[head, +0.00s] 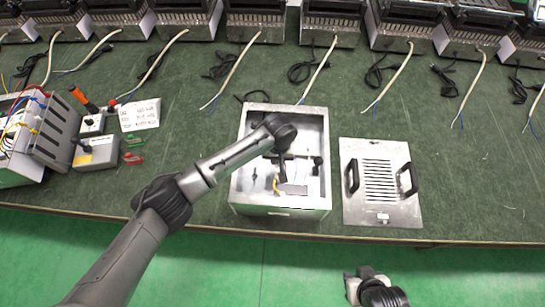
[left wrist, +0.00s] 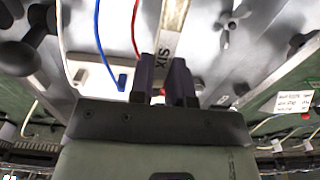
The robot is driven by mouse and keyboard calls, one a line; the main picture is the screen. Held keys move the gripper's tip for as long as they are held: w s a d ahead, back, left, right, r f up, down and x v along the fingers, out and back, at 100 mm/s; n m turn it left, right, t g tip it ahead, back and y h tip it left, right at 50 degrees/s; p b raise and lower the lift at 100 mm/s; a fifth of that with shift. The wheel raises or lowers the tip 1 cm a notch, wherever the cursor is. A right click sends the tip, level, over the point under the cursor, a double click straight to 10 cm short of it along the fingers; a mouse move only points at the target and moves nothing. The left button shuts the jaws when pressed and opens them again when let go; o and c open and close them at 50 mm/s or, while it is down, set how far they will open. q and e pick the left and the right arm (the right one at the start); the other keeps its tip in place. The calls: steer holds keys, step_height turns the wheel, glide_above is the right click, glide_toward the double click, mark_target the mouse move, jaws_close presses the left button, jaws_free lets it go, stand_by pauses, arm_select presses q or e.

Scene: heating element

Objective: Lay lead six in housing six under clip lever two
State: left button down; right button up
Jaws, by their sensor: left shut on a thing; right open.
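The open metal housing (head: 240,150) stands at the middle of the table; I see no number on it. A pale lead (head: 319,68) runs down to its back edge. My left gripper (head: 283,180) reaches down inside the housing. In the left wrist view, my left gripper (left wrist: 163,80) is shut at a pale strip marked SIX (left wrist: 172,35); the fingers hide the gripped part. A blue wire (left wrist: 101,40) and a red wire (left wrist: 135,30) run beside it. Dark knob-like levers (left wrist: 32,38) show there; I cannot tell which is two. My right gripper (head: 362,285) is open, in front of the table.
A slotted cover with two black handles (head: 380,185) lies right of the housing. Several heating units with hanging leads line the back. A wire-filled box (head: 45,130), an orange-handled tool (head: 83,98) and a written card (head: 140,114) are at left.

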arm_select(q)
steer(key=s+d+r+m+p, duration=0.1)
steer(key=s+d+r+p, duration=0.1)
steer(key=s+d+r, duration=0.9)
steer(key=w+a+r, duration=0.1)
steer(key=a+r, duration=0.5)
steer(key=a, duration=0.4)
steer(key=w+a+r+n, duration=0.1)
steer(key=w+a+r, duration=0.1)
steer(key=a+r, duration=0.6)
steer(key=w+a+r, duration=0.1)
steer(key=a+r, duration=0.3)
steer(key=a, duration=0.8)
steer(key=s+r+p, duration=0.4)
steer(key=r+p, duration=1)
steer(key=p, duration=0.2)
steer(key=s+r+p, duration=0.5)
steer(key=r+p, duration=0.8)
steer(key=p, duration=0.2)
steer(key=shift+d+r+p, duration=0.2)
steer(key=shift+r+p, duration=0.15)
steer(key=shift+p, duration=0.05)
